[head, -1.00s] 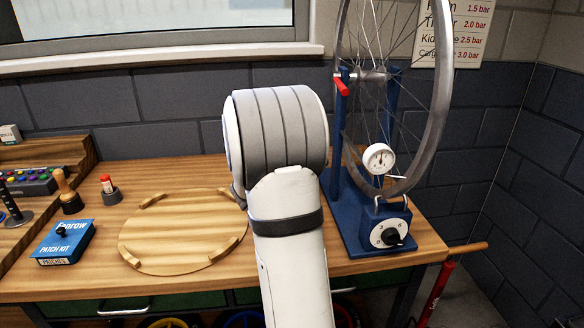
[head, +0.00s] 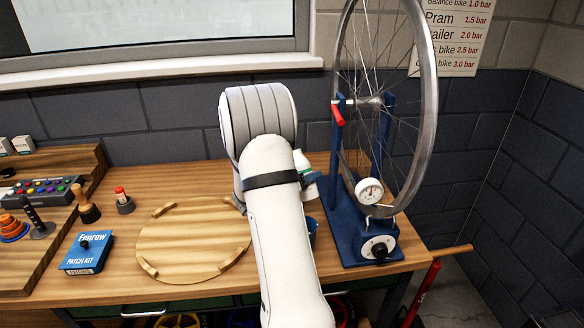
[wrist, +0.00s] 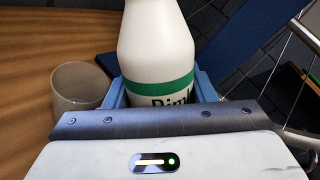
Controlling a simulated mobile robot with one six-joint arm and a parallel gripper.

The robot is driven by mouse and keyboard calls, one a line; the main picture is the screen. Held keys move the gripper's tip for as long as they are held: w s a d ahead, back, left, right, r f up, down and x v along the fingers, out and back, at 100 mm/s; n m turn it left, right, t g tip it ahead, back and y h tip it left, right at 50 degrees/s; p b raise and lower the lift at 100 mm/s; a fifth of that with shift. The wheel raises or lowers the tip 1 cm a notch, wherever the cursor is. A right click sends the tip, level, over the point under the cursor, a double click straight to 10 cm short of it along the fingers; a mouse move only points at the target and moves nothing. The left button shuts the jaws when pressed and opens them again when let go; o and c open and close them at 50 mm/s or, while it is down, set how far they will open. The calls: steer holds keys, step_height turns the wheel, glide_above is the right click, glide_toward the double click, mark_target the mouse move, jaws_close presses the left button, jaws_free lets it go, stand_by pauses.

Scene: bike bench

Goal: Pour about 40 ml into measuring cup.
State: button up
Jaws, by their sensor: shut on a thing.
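A white bottle with a green band and dark lettering (wrist: 158,50) stands between the blue fingers of my gripper (wrist: 165,90) in the wrist view. My gripper is shut on it. In the head view a small part of the bottle (head: 301,160) shows to the right of my arm, with a blue finger beside it; the arm hides the rest. A clear, brownish-looking cup (wrist: 80,86), likely the measuring cup, stands on the wooden bench just left of the bottle in the wrist view, apart from it. My arm hides this cup in the head view. Liquid cannot be made out.
A wheel in a blue truing stand (head: 365,235) with a gauge stands close on the right. A round wooden board (head: 190,240) lies empty on the bench (head: 130,290). A blue patch kit box (head: 87,252) and small tools are at left. The wall is behind.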

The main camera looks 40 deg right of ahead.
steer(key=shift+r+n+p, duration=0.3)
steer(key=shift+s+f+n+p, duration=0.15)
steer(key=shift+n+p, duration=0.35)
steer(key=shift+p, duration=0.5)
steer(key=shift+s+f+n+g, duration=0.1)
steer(key=shift+f+n+g, duration=0.2)
steer(key=shift+f, duration=0.25)
steer(key=shift+s+a+f+n+y+p, duration=0.1)
steer(key=shift+s+f+n+y+p, duration=0.1)
steer(key=shift+f+n+y+p, duration=0.3)
steer(key=shift+s+r+g+p, duration=0.1)
steer(key=shift+g+p, duration=0.2)
steer(key=shift+p, duration=0.45)
steer(key=n+p, duration=0.2)
steer(key=shift+s+f+p, duration=0.25)
steer(key=shift+f+p, duration=0.05)
steer(key=shift+p, duration=0.1)
steer(key=r+n+g+p, duration=0.1)
steer(key=p, duration=0.2)
steer(key=shift+r+n, duration=0.1)
steer(key=shift+n, duration=0.2)
steer(key=shift+f+n+g+p, duration=0.2)
steer(key=shift+n+g+p, duration=0.35)
steer(key=shift+p, duration=0.7)
steer(key=shift+w+r+n+g+y+p, duration=0.1)
steer(key=shift+r+n+g+y+p, duration=0.2)
steer(key=shift+r+n+p, duration=0.8)
